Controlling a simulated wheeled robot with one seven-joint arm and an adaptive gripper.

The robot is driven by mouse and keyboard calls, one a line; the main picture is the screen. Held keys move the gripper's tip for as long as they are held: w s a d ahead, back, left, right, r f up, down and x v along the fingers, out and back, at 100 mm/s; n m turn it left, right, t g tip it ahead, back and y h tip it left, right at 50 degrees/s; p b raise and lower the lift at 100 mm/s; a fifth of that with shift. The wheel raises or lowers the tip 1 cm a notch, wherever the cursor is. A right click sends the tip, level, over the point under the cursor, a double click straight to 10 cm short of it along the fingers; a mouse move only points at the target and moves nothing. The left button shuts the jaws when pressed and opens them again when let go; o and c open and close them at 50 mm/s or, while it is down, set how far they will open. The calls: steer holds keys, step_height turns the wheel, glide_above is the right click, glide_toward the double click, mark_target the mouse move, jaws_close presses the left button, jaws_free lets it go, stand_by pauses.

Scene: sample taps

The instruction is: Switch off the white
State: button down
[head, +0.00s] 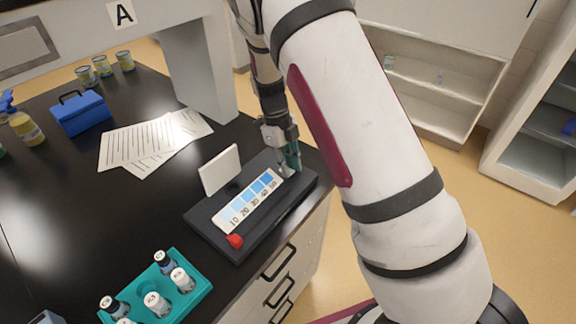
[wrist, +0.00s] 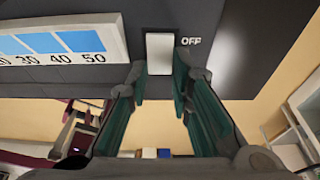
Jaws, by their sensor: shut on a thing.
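A dark slider device (head: 213,224) lies on the black bench near its front edge. Its white scale strip (head: 236,213) has blue squares and numbers from 10 to 50. A white knob (wrist: 160,52) sits just past the 50 end of the strip, beside the printed word OFF (wrist: 191,41) in the wrist view. My gripper (head: 287,166) points down at this far end, and in the wrist view its green-padded fingers (wrist: 165,84) are shut on the white knob from both sides. A red knob (head: 234,241) is at the 10 end.
A white plate (head: 220,170) stands upright behind the strip. A teal rack of capped vials (head: 196,294) stands at the front left. Papers (head: 140,142), a blue box (head: 80,112) and several jars (head: 103,66) are farther back. A white post (head: 200,75) rises near my arm.

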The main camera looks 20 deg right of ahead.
steer(key=c, duration=1.7)
jaws_free()
steer(key=v, duration=1.2)
